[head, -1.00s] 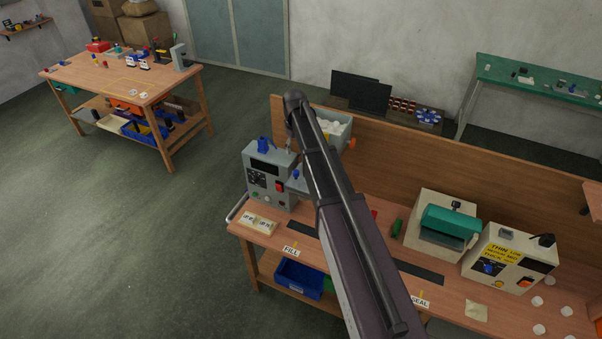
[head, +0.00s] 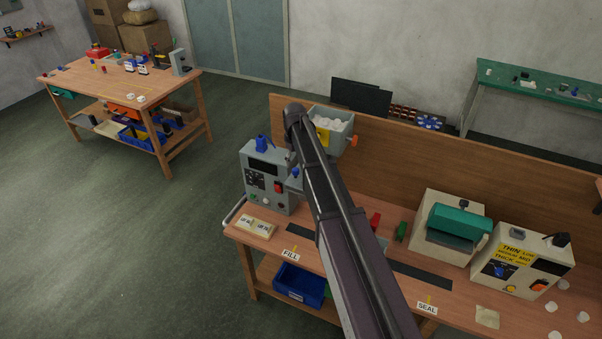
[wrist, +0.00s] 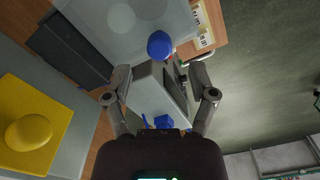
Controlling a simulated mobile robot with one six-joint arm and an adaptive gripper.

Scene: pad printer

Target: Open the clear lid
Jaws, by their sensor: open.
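A pale, see-through panel (wrist: 125,18) with faint round shapes under it, seemingly the clear lid, is at the top of the wrist view. A blue ball knob (wrist: 160,45) is at its lower right edge. My gripper (wrist: 157,77) is open, with its fingers spread just below the knob in the picture. It holds nothing visible. The grey machine box (wrist: 160,98) shows between and behind the fingers. In the head view the grey machine (head: 267,180) stands at the bench's left end. My arm hides the gripper and most of the lid area there.
A yellow plate with a yellow knob (wrist: 30,132) is left in the wrist view. The teal-topped sealer (head: 460,222) and control box (head: 515,262) stand right on the bench. Floor at left is open.

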